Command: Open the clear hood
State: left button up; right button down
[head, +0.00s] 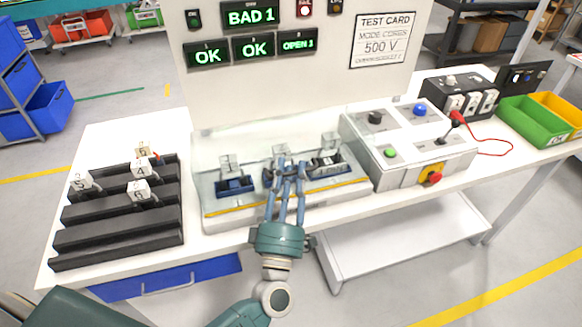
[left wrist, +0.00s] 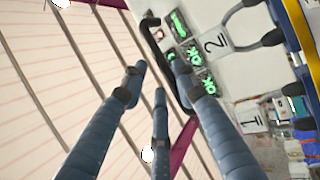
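The test station's white base (head: 225,209) with a yellow front strip stands on the bench. The clear hood is hard to make out against the pale panel, and I cannot tell its angle. My left gripper (head: 288,168) reaches over the front strip, its three blue fingers at the middle of the station. In the left wrist view the gripper (left wrist: 160,82) has its fingertips apart. A dark curved bar (left wrist: 158,40), perhaps a handle, passes close to the right finger; I cannot tell whether they touch. My right gripper is not in view.
A black rack (head: 120,235) with numbered white tags stands to the left. A grey control box (head: 400,165) with buttons and a red knob stands to the right, with a green bin (head: 535,125) beyond. An upright display panel (head: 300,85) rises behind the station.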

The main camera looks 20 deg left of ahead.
pick_arm(q)
jog(key=b+v, duration=0.2)
jog(key=v, duration=0.9)
jog(key=shift+r, duration=0.2)
dwell(0.4)
jog(key=shift+s, duration=0.1)
dwell(0.4)
